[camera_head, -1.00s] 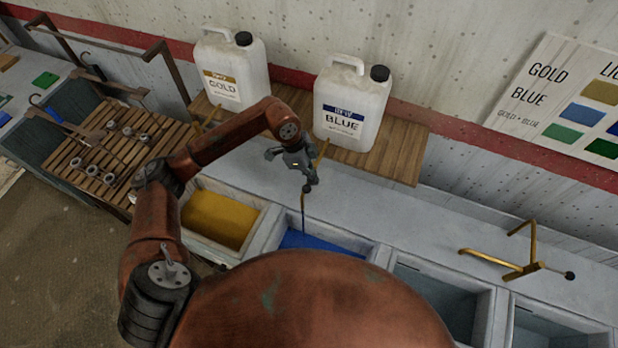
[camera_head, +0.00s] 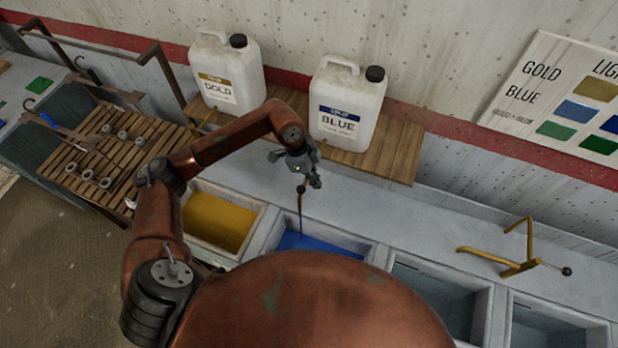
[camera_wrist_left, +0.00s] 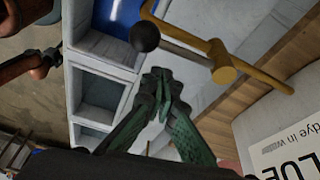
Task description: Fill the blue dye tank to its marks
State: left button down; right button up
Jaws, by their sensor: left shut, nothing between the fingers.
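The blue dye tank (camera_head: 322,244) holds blue dye, partly hidden behind my body; its marks cannot be made out. A thin blue streak (camera_head: 301,226) runs down into it below the tap. The white BLUE jug (camera_head: 348,108) stands on the wooden shelf above. In the left wrist view the brass tap (camera_wrist_left: 222,72) has a lever with a black knob (camera_wrist_left: 145,37), and blue dye (camera_wrist_left: 122,14) shows beyond. My left gripper (camera_head: 315,183) is above the tank by the tap. Its fingers (camera_wrist_left: 162,84) are shut and empty, apart from the knob. My right gripper is out of view.
The GOLD jug (camera_head: 228,75) stands left of the BLUE jug, above the gold tank (camera_head: 218,222). Darker tanks (camera_head: 437,290) lie to the right, with another brass tap (camera_head: 515,266) on the ledge. A slatted rack (camera_head: 105,160) with metal rings is at left.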

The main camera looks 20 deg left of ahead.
pick_arm(q)
jog(key=d+b+v, duration=0.1)
jog(key=b+v, duration=0.1)
jog(key=v, duration=0.7)
jog(key=shift+w+r, duration=0.15)
jog(key=shift+r, duration=0.2)
